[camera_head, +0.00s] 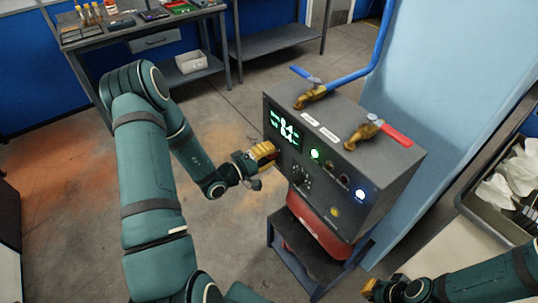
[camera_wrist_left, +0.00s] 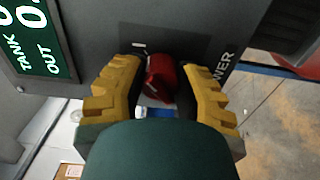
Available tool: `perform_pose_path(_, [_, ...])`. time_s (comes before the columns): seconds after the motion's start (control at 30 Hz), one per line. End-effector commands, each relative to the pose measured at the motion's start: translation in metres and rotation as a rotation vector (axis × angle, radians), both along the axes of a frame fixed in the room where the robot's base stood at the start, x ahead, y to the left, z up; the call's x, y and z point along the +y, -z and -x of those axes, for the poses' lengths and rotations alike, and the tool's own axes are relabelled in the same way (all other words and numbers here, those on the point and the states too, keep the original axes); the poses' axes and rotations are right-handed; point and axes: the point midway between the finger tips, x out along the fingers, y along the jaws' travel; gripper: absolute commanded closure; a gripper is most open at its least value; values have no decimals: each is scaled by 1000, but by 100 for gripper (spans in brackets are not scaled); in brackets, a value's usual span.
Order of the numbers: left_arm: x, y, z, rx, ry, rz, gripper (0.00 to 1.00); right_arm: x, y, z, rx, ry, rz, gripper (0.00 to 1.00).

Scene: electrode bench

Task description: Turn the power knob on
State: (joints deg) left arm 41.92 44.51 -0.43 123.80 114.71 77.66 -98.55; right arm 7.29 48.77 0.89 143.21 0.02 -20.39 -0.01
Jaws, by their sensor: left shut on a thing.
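The grey control box (camera_head: 330,120) stands in the middle right of the head view, with a lit green display (camera_head: 285,130) on its front. In the left wrist view the red power knob (camera_wrist_left: 160,76) sits on the panel beside the partly covered word "POWER" (camera_wrist_left: 221,66). My left gripper (camera_head: 264,151) is at the panel's left edge, its yellow fingers shut on the knob from both sides. The fingers hide the knob in the head view. My right gripper (camera_head: 372,288) is at the bottom right, away from the box; its finger opening is unclear.
A green lamp (camera_head: 314,154), a white-blue lamp (camera_head: 359,194) and a yellow button (camera_head: 334,211) are on the panel. Valves with a blue lever (camera_head: 305,74) and a red lever (camera_head: 396,135) top the box. A dark stand (camera_head: 310,262) supports it. Floor left of it is clear.

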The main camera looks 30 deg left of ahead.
Motion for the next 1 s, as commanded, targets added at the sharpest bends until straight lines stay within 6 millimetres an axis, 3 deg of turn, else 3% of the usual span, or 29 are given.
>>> perform_pose_path(0.33, [0,-1,-1,-2,1,-3,100,0,0,0,0,0,0,100])
perform_pose_path(0.37, [0,-1,-1,-2,1,-3,60,0,0,0,0,0,0,100])
perform_pose_path(0.43, [0,-1,-1,-2,1,-3,35,0,0,0,0,0,0,100])
perform_pose_path(0.8, [1,0,2,-1,0,-2,33,0,0,0,0,0,0,100])
perform_pose_path(1.0, [11,0,25,1,-2,-3,33,0,0,0,0,0,0,100])
